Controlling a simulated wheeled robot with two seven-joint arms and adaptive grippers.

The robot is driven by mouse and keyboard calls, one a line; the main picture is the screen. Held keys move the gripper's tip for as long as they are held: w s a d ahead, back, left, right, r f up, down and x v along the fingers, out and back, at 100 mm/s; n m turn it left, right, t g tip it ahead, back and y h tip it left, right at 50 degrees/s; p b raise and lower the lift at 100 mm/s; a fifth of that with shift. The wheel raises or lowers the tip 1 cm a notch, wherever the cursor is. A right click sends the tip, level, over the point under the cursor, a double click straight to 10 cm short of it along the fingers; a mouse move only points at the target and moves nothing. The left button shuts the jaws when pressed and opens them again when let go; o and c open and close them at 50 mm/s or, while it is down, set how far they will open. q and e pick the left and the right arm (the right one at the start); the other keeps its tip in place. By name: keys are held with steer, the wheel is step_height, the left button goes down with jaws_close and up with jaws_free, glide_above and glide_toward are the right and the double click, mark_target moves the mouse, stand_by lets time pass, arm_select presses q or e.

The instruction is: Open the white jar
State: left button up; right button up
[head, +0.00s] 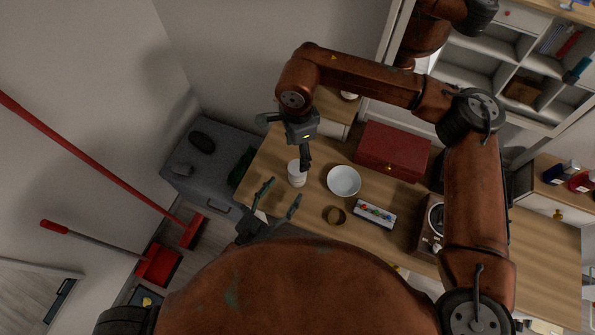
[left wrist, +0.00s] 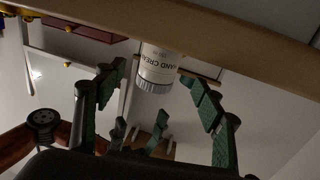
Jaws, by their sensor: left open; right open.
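The white jar (head: 297,174) stands upright on the wooden table near its left end. In the left wrist view the jar (left wrist: 156,64) appears upside down, with "HAND CREAM" lettering and a grey ribbed lid (left wrist: 154,86). My left gripper (head: 282,192) is open just in front of the jar, its fingers spread toward it. In the left wrist view the left gripper (left wrist: 160,88) has its fingers apart, with the jar beyond or between them; depth is unclear. My right gripper (head: 284,143) is open above and behind the jar, one finger close to the jar's top.
A white bowl (head: 343,181) stands right of the jar. A brass-coloured ring-like object (head: 334,216), a paint set (head: 375,213) and a red box (head: 393,151) are farther right. A coffee machine (head: 430,222) is beyond them. A grey cabinet (head: 210,165) stands left of the table.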

mark_target(292, 180)
arm_select(q)
steer(key=x, duration=0.7)
steer(key=shift+w+d, duration=0.2)
steer(key=shift+w, duration=0.05)
steer(key=shift+c, duration=0.7)
jaws_close()
